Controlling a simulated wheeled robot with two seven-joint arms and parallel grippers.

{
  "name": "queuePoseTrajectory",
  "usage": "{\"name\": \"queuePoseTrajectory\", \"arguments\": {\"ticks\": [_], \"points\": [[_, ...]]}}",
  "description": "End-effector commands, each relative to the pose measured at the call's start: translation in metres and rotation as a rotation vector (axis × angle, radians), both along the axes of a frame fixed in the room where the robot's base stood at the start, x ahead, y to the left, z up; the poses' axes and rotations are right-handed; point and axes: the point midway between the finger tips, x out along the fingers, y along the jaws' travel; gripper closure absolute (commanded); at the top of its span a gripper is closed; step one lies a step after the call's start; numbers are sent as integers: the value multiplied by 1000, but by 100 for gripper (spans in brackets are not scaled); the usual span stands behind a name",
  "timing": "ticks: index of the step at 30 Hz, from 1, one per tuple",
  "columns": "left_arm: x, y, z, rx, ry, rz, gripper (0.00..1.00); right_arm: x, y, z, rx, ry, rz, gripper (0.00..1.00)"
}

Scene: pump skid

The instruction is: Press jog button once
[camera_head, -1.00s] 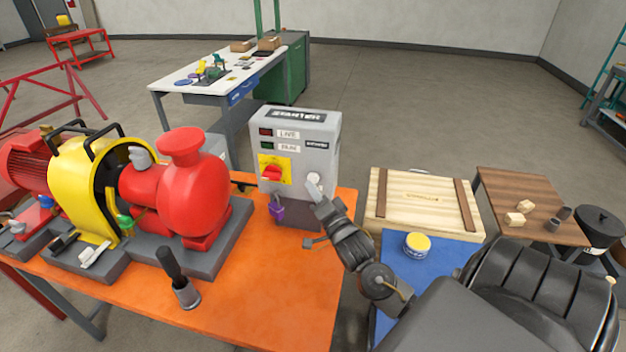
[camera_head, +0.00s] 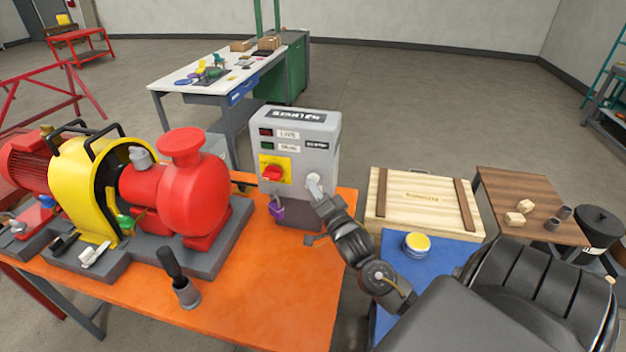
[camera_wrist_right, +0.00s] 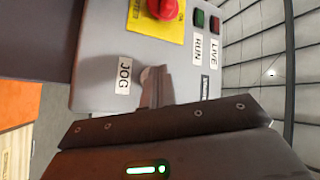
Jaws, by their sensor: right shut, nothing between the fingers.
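The grey starter box (camera_head: 325,152) stands upright at the back of the orange table, with a red knob on a yellow plate (camera_head: 274,170) and LIVE and RUN lamps on its front. The white jog button (camera_head: 313,181) is at the lower right of that front, mostly covered by my gripper. In the right wrist view the JOG label (camera_wrist_right: 124,75) is beside my fingertips. My right gripper (camera_head: 317,192) is shut and empty, its tips at the button; it also shows in the wrist view (camera_wrist_right: 155,76). I cannot tell whether the tips touch the button. My left gripper is out of view.
A red and yellow pump set (camera_head: 150,190) fills the left of the orange table (camera_head: 260,290). A purple padlock (camera_head: 277,209) hangs on the box front. A dark-handled tool (camera_head: 180,280) stands near the front. A wooden crate (camera_head: 420,205) and a yellow-lidded tin (camera_head: 417,243) are at right.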

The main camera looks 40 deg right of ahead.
Motion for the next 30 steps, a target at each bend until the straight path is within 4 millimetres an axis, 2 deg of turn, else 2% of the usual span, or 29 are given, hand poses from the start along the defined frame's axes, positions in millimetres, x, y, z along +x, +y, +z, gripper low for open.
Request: {"name": "queuePoseTrajectory", "arguments": {"ticks": [30], "points": [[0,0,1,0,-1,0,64,5,-7,1,0,-1,-1,100]]}}
